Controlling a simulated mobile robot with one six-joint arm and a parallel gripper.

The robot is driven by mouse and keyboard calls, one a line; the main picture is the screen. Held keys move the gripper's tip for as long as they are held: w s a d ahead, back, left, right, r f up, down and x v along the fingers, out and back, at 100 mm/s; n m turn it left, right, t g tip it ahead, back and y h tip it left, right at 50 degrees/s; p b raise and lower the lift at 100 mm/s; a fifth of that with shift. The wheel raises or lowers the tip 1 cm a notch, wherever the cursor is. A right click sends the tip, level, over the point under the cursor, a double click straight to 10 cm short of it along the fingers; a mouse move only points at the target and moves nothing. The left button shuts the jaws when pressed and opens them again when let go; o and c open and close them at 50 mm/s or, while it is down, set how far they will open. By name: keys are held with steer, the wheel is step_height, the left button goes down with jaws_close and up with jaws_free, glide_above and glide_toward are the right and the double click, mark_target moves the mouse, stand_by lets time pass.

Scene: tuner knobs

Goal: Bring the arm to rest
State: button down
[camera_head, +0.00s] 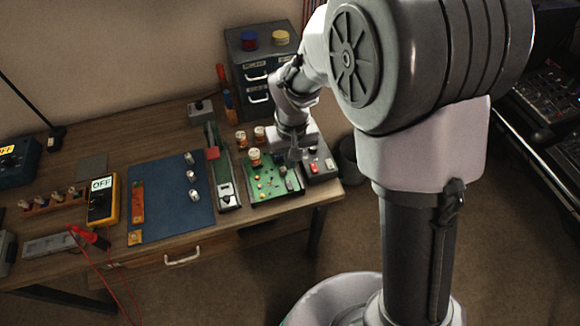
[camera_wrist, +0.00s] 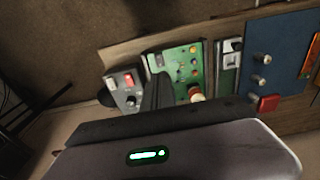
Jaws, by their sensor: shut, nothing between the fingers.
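My gripper (camera_head: 294,154) hangs over the right end of the workbench in the head view, above the gap between the green circuit board (camera_head: 270,184) and the grey box with a red switch (camera_head: 318,163). Its fingers are together with nothing seen between them. In the wrist view the dark fingers (camera_wrist: 158,90) point at the bench edge, with the grey box (camera_wrist: 125,88) to their left and the green board (camera_wrist: 182,66) to their right. I cannot tell whether the fingertips touch anything. My arm reaches out from the right of the head view.
A blue mat (camera_head: 170,205) with several silver knobs lies mid-bench. A slim green device with a red block (camera_head: 212,153) stands beside it. A yellow multimeter (camera_head: 102,203) is at left. A dark drawer cabinet (camera_head: 258,72) stands behind. The floor in front is clear.

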steer(key=shift+s+r, duration=0.2)
steer(key=shift+r, duration=0.95)
steer(key=shift+d, duration=0.1)
steer(key=s+d+r+m+t+y+b, duration=0.1)
steer(key=s+d+r+m+t+b, duration=0.1)
steer(key=s+r, duration=0.4)
steer(key=s+d+r+m+t+b, duration=0.2)
steer(key=s+d+r+m, duration=0.3)
steer(key=s, duration=0.7)
step_height(320, 180, up, 2)
steer(key=shift+s+d+r+m+t+y+b, duration=0.15)
steer(key=shift+d+r+m+t+y+b, duration=0.25)
steer(key=shift+d, duration=0.4)
steer(key=shift+f, duration=0.15)
